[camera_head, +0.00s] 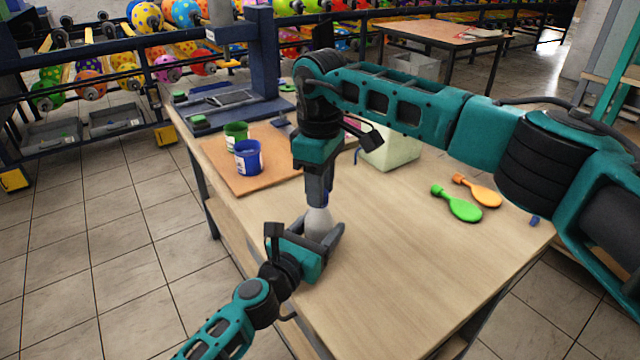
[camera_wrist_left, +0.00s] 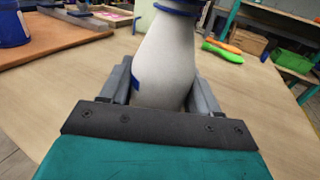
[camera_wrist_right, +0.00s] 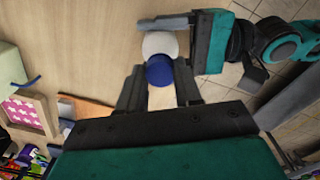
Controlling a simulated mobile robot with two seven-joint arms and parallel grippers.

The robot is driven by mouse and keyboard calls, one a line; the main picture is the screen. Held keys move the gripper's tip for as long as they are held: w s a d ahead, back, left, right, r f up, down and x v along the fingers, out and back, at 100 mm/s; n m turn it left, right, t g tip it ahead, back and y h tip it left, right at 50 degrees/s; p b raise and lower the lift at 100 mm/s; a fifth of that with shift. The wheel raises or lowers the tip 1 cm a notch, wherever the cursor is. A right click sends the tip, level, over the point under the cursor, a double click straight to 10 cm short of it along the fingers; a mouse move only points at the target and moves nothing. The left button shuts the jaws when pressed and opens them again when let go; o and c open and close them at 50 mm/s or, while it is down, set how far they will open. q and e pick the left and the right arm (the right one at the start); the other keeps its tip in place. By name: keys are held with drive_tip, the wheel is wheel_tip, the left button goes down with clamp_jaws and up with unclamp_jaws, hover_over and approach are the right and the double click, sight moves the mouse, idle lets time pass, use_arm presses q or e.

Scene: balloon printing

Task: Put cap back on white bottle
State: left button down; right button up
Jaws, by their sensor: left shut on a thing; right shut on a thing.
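The white bottle (camera_head: 319,222) stands upright near the table's left edge. My left gripper (camera_head: 306,245) is shut around its body, and the bottle (camera_wrist_left: 168,60) fills the middle of the left wrist view. My right gripper (camera_head: 319,200) points down from above the bottle. It is shut on the blue cap (camera_wrist_right: 160,71), which sits in line with the bottle top (camera_wrist_right: 160,43) in the right wrist view. A blue edge also shows at the bottle's top in the left wrist view. I cannot tell whether the cap is seated on the neck.
A green cup (camera_head: 236,135) and a blue cup (camera_head: 248,158) stand on a brown board (camera_head: 270,172). A pale green box (camera_head: 392,150) is behind my right gripper. Green (camera_head: 461,208) and orange (camera_head: 480,192) balloon-shaped pieces lie at the right. The front of the table is clear.

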drive_tip(key=o, duration=1)
drive_tip(key=shift+r, duration=2.25)
drive_tip(key=shift+c, duration=0.4)
